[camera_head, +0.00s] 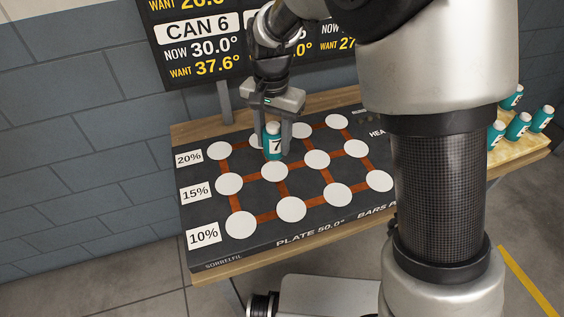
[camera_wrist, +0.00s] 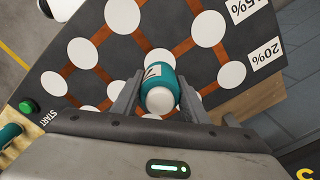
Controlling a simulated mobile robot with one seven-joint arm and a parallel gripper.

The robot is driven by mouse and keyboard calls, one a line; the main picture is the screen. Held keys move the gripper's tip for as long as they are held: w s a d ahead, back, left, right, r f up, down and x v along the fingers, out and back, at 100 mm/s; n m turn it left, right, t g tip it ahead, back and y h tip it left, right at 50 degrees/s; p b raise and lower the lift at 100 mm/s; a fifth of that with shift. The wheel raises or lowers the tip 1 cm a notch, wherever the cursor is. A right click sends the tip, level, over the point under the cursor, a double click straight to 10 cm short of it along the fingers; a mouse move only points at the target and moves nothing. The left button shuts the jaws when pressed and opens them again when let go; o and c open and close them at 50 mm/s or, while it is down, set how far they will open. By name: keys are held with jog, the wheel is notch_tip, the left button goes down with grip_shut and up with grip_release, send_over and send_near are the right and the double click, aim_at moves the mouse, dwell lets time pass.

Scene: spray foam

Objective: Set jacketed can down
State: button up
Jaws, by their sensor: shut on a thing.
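A can in a teal jacket (camera_head: 272,145) with a white top and a 7 on its side is between the fingers of my gripper (camera_head: 273,128), upright in the head view. My gripper is shut on it. The wrist view shows the same can (camera_wrist: 161,77) between both fingers (camera_wrist: 158,98). The can is over the dark hot plate (camera_head: 200,255), between a partly hidden white disc in the 20% row (camera_head: 257,138) and a white disc in the 15% row (camera_head: 274,170). I cannot tell whether its base touches the plate.
Reddish bars link the plate's white discs; no other can shows on the visible discs. Several teal cans (camera_head: 517,126) stand on a pale board at the right. A sign (camera_head: 203,45) stands behind the plate. A green START button (camera_wrist: 26,107) shows in the wrist view.

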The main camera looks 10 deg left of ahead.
aim_at(274, 157)
jog(key=shift+f+b, duration=0.4)
jog(key=shift+f, duration=2.75)
jog(key=shift+f, duration=0.1)
jog(key=o, duration=1.2)
jog(key=shift+c, duration=0.2)
